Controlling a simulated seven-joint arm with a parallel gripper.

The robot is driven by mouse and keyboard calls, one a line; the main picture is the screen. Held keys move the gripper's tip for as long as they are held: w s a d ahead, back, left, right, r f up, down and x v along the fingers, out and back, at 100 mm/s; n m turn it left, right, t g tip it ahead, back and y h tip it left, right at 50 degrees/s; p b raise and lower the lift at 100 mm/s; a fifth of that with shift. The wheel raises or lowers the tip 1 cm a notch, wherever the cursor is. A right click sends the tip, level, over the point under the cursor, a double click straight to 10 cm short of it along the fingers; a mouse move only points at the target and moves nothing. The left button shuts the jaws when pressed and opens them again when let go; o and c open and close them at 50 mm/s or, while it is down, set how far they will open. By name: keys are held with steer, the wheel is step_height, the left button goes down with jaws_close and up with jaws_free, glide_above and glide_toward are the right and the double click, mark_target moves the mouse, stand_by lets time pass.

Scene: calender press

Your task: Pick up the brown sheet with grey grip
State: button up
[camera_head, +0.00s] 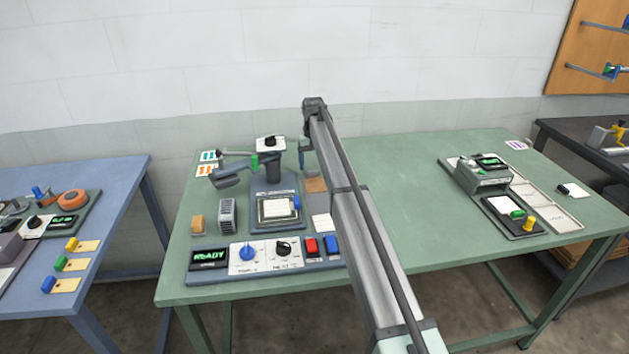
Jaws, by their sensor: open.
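A brown sheet (316,185) lies flat on the green table just right of the heat press, partly covered in the view by my forearm. Its grey grip cannot be made out. A white sheet (321,222) lies in front of it. My gripper (304,160) hangs down behind the arm link, above and slightly behind the brown sheet. It is mostly hidden, with only a dark edge showing, and nothing is seen in it. Whether it touches anything cannot be told.
The press (272,185) with a raised lever stands left of the sheet. A control panel (265,252) with knobs and red and blue buttons lies in front. The table's middle right is clear; another device (485,178) stands beyond.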

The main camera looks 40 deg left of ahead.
mark_target(313, 172)
steer(key=shift+f, duration=1.5)
steer(key=shift+c, duration=0.4)
steer(key=c, duration=1)
